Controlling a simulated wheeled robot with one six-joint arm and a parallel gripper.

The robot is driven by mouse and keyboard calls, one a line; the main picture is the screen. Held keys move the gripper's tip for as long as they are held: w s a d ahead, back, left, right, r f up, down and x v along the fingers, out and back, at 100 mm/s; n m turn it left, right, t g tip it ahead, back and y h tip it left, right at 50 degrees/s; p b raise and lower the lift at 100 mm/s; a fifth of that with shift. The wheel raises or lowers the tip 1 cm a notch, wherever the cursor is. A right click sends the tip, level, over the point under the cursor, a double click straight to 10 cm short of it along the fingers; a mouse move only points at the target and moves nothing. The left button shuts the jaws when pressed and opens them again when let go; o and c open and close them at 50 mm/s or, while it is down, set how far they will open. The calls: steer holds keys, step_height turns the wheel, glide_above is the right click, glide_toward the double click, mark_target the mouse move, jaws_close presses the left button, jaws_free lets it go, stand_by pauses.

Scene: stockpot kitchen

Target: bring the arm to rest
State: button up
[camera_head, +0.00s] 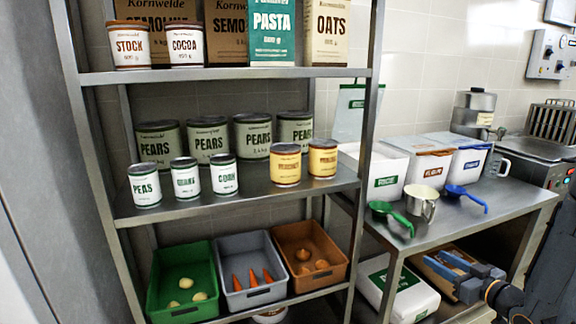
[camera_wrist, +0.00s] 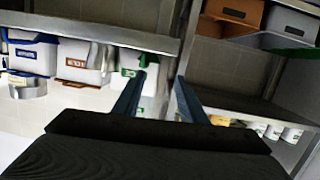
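My gripper (camera_head: 442,262) is at the lower right of the head view, in front of the lower level of the steel side table. Its two fingers are spread apart. In the wrist view my gripper (camera_wrist: 160,77) shows the same gap between the fingers, with nothing held in it. My arm comes in from the lower right corner of the head view.
A steel shelf rack (camera_head: 225,73) holds cans, packets and a green crate (camera_head: 182,310), grey crate and orange crate of vegetables. The side table (camera_head: 480,213) carries white bins, a metal jug (camera_head: 421,206), a green scoop (camera_head: 388,213) and a blue scoop (camera_head: 466,196).

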steer(key=s+a+r+m+g+h, duration=0.2)
steer(key=s+a+r+g+h, duration=0.1)
steer(key=a+g+h, duration=0.45)
steer(key=s+a+r+m+g+y, duration=0.1)
steer(key=s+a+g, duration=0.3)
steer(key=s+a, duration=0.4)
steer(key=s+a+r+m+g+y, duration=0.1)
steer(key=s+a+r+g+y, duration=0.1)
steer(key=s+a, duration=0.6)
steer(key=s+r+g, duration=0.1)
steer(key=s, duration=0.4)
steer(key=shift+s+a+r+g, duration=0.2)
steer(key=shift+a+r+g, duration=0.05)
steer(key=shift+a+g, duration=0.1)
steer(key=shift+d, duration=0.1)
